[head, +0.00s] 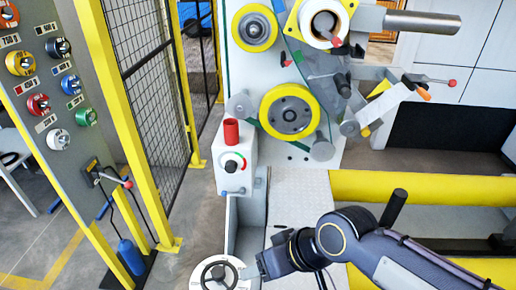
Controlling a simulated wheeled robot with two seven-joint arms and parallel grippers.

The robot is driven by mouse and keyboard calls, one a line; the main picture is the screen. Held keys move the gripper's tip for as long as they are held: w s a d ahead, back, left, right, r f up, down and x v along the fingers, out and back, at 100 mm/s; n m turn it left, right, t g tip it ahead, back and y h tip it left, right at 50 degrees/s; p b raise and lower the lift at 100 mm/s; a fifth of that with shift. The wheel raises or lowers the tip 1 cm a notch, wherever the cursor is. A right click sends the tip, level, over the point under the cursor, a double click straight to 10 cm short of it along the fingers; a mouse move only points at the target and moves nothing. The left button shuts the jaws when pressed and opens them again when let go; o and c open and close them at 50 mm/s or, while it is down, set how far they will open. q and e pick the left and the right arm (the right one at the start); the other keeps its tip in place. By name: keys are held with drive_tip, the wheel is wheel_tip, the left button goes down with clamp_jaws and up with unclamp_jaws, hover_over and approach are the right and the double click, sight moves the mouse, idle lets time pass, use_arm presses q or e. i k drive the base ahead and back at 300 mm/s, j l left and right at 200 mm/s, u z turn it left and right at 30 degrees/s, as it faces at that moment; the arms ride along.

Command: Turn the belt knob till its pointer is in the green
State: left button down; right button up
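A small black knob (231,166) sits on the front of a white box (236,184) at the machine's middle. A thin dial arc with green and red parts curves around it. The knob's pointer is too small to read, so I cannot tell which colour it is at. My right gripper (257,265) comes in from the lower right and is below and right of the knob, well apart from it. It is close beside the right rim of a handwheel (218,272); whether they touch and how its fingers stand is unclear. My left gripper is not in view.
A red cylinder (231,131) stands on the white box. A grey panel (55,110) with several coloured knobs is at the left, beside a yellow-framed mesh fence (140,75). Yellow rollers (290,111) are above right of the box. The space directly before the knob looks clear.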

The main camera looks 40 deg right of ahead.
sight(231, 166)
drive_tip(key=z, duration=1.05)
